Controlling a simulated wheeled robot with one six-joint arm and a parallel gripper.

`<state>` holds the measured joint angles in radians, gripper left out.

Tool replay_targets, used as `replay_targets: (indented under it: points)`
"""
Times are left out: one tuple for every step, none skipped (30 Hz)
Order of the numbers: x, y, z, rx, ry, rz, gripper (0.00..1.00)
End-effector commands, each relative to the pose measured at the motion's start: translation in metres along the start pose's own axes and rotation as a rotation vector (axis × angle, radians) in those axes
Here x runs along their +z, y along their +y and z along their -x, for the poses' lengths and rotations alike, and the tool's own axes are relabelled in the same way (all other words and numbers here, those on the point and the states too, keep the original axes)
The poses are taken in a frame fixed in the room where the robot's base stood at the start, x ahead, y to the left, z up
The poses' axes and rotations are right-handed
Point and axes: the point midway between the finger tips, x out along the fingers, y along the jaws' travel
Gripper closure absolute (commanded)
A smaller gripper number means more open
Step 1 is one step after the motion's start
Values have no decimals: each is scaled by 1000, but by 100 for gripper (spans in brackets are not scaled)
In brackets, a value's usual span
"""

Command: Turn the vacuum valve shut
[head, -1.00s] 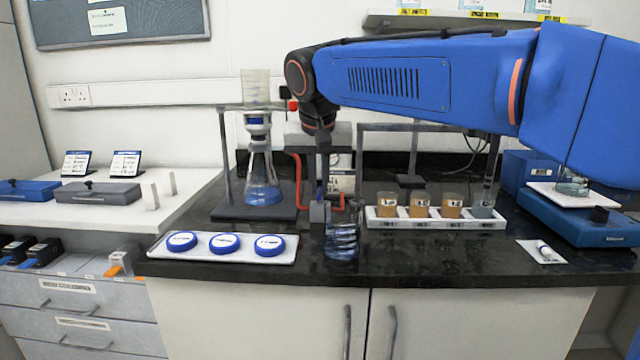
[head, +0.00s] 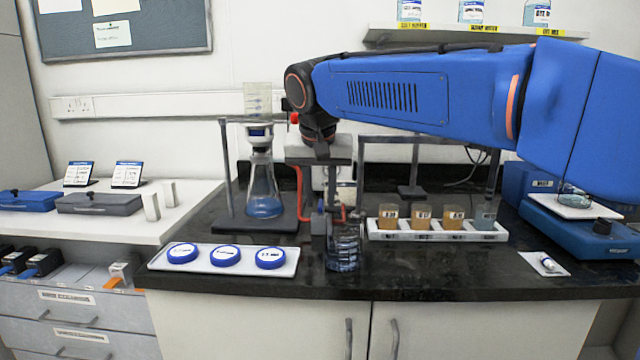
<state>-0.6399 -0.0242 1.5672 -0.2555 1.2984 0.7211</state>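The vacuum valve appears to be the small grey fitting with a bluish part (head: 319,222) on the red tubing (head: 300,190), beside the filter flask (head: 263,190). It stands just behind a clear ribbed glass vessel (head: 343,248), which overlaps it in the view. My gripper (head: 320,200) points down from the wrist over the valve, its grey body above and its fingers reaching to the fitting. The fingers are narrow and blend with the valve, so I cannot tell their gap, contact or the handle's angle.
A white tray with blue-lidded dishes (head: 226,271) lies front left. A white rack of amber beakers (head: 440,236) stands right of the valve, and a blue balance (head: 580,232) farther right. A metal frame stands behind.

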Motion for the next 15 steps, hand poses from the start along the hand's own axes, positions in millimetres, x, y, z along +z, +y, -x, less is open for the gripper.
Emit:
replay_targets:
  points:
    - [0, 0, 3, -1, 1, 0, 72]
    - [0, 0, 5, -1, 1, 0, 72]
    - [0, 0, 9, -2, 2, 0, 72]
    - [-1, -1, 12, -2, 2, 0, 72]
    - [-1, -1, 17, -2, 3, 0, 72]
    - [-1, 0, 23, -2, 2, 0, 72]
    - [0, 0, 28, -2, 3, 0, 72]
    - [-1, 0, 34, -2, 3, 0, 72]
    - [-1, -1, 42, -3, 3, 0, 72]
    - [-1, -1, 48, -3, 3, 0, 72]
    - [0, -1, 54, -3, 3, 0, 72]
    - [0, -1, 62, -3, 3, 1, 72]
    - [0, -1, 68, -3, 2, 1, 72]
    - [-1, -1, 75, -3, 3, 1, 72]
    - [0, -1, 82, -3, 2, 1, 72]
